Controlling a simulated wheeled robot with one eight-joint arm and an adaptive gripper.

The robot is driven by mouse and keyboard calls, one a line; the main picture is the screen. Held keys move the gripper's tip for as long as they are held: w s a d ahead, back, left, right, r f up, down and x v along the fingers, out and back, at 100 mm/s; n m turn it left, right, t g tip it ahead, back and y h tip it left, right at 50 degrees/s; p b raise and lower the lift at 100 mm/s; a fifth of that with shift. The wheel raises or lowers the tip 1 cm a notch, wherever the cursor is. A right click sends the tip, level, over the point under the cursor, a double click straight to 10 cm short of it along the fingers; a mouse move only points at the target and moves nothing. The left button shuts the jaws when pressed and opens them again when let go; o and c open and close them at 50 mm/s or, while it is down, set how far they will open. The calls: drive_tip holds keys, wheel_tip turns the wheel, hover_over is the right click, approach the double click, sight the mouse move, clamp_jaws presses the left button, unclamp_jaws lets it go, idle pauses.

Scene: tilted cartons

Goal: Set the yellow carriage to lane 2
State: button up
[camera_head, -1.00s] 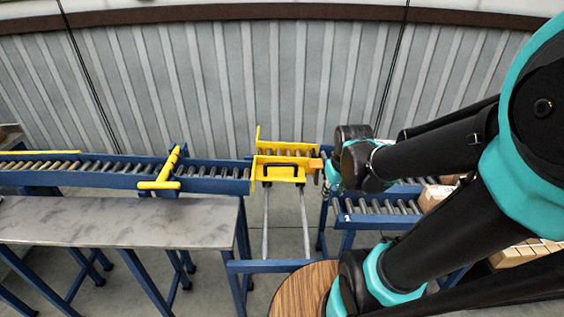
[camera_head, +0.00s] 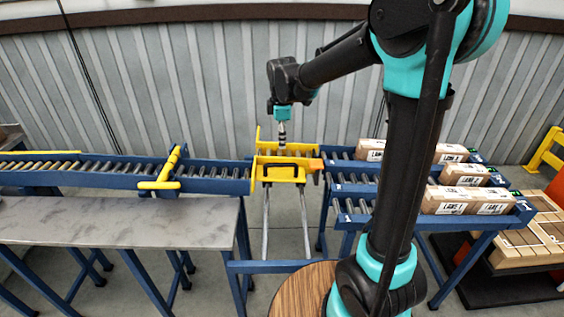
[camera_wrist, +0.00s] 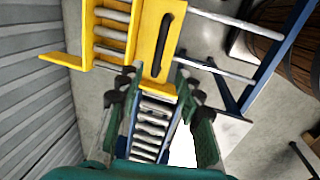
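The yellow carriage (camera_head: 279,173) sits on two pale rails that run front to back, with its short rollers beside the far lane's left end. Its front plate has a dark handle bar, also seen in the wrist view (camera_wrist: 154,62). An orange tip (camera_head: 315,164) sticks out on its right. My gripper (camera_head: 282,143) points down over the carriage's rear part. In the wrist view my gripper (camera_wrist: 155,82) has its fingers apart with nothing held, and the carriage's handle plate lies past the tips. Contact cannot be told.
Roller lanes lie to the right: far (camera_head: 340,153), middle (camera_head: 350,177) and near (camera_head: 350,209), carrying several labelled cartons (camera_head: 445,200). My arm hides part of them. A feed conveyor (camera_head: 215,178) with a yellow gate (camera_head: 158,185) is left, behind a grey bench (camera_head: 120,222).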

sight(282, 164)
drive_tip(key=f, duration=0.4)
drive_tip(key=w+f, duration=0.1)
drive_tip(key=f, duration=0.3)
drive_tip(key=w+f, duration=0.1)
drive_tip(key=f, duration=0.3)
drive_tip(key=shift+w, duration=0.15)
clamp_jaws()
